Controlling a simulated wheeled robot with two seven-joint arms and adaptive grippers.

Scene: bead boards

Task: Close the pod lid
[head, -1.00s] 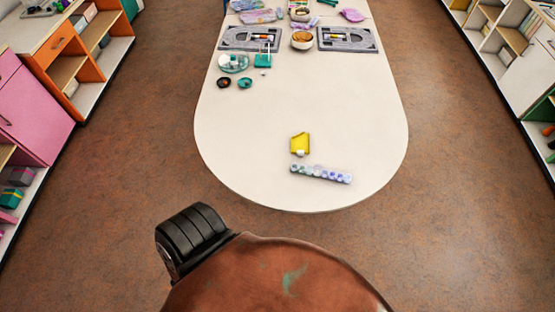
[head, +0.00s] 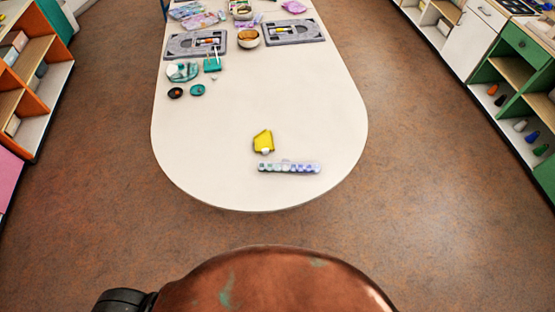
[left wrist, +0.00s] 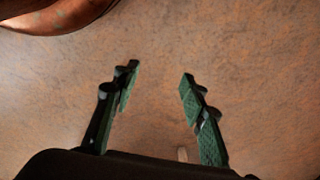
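A pod strip (head: 289,168), a row of several small pods in green, white and violet tones, lies near the table's rounded near end in the head view. A small pale bump shows at its back edge; I cannot tell at this size whether it is a raised lid. My left gripper (left wrist: 160,73) is open and empty in the left wrist view, above bare floor and away from the table. Neither gripper shows in the head view, so my right gripper is out of sight.
A yellow scoop-like tray (head: 263,142) lies just behind the strip on the white table (head: 320,110). Grey boards (head: 295,32), a bowl (head: 248,38) and small dishes (head: 197,90) stand farther back. Shelves line both sides; the floor (head: 430,190) between is clear.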

